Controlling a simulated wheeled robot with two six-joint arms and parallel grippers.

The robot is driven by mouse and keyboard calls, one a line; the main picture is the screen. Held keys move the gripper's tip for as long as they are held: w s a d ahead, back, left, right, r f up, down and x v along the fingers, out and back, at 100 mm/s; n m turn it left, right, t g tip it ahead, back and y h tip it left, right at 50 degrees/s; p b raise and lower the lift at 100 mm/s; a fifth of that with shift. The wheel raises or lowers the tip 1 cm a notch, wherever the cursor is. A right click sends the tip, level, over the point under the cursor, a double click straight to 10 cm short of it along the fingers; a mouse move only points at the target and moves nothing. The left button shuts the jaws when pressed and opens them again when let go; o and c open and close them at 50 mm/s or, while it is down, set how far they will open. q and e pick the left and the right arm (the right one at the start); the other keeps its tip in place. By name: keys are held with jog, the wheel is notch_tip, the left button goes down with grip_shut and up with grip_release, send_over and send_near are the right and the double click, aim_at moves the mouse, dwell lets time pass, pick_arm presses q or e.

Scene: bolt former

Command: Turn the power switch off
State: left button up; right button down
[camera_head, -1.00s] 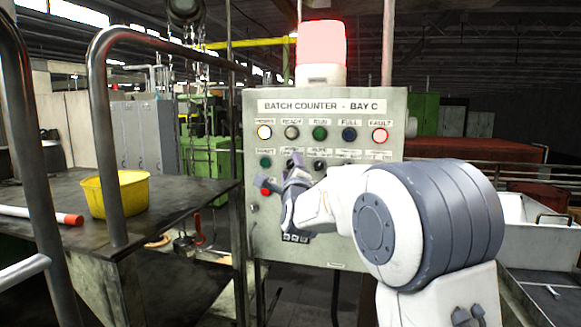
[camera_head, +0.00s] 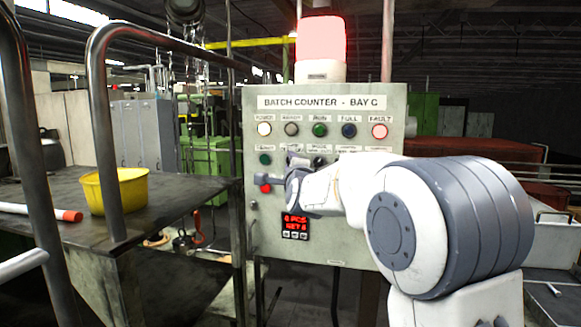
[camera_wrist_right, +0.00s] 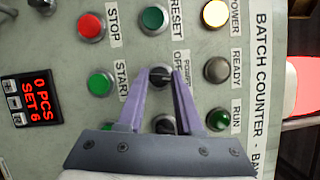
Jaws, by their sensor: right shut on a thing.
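The power switch (camera_wrist_right: 160,75) is a small black knob on the grey panel, labelled POWER and OFF, in the right wrist view. My right gripper (camera_wrist_right: 161,72) has its two purple fingers closed around this knob, one on each side. The knob's exact pointing is hard to read. My left gripper is not in view.
The control panel (camera_head: 256,215) carries a second black knob (camera_wrist_right: 165,125), a red stop button (camera_wrist_right: 91,26) and a green start button (camera_wrist_right: 100,84) close by. The fault lamp (camera_head: 379,131) and red beacon (camera_head: 321,50) are lit. A bench (camera_head: 165,205) with railings stands left.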

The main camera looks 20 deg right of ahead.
jog(key=shift+r+n+g+p, duration=0.15)
jog(key=shift+n+g+p, duration=0.6)
jog(key=shift+n+p, duration=1.55)
jog(key=shift+r+n+g+p, duration=0.1)
jog(key=shift+n+g+p, duration=0.95)
jog(key=shift+p, duration=2.25)
jog(key=shift+n+t, duration=0.25)
jog(key=shift+t, duration=0.05)
jog(key=c, duration=0.6)
grip_release()
jog(key=shift+o, duration=0.2)
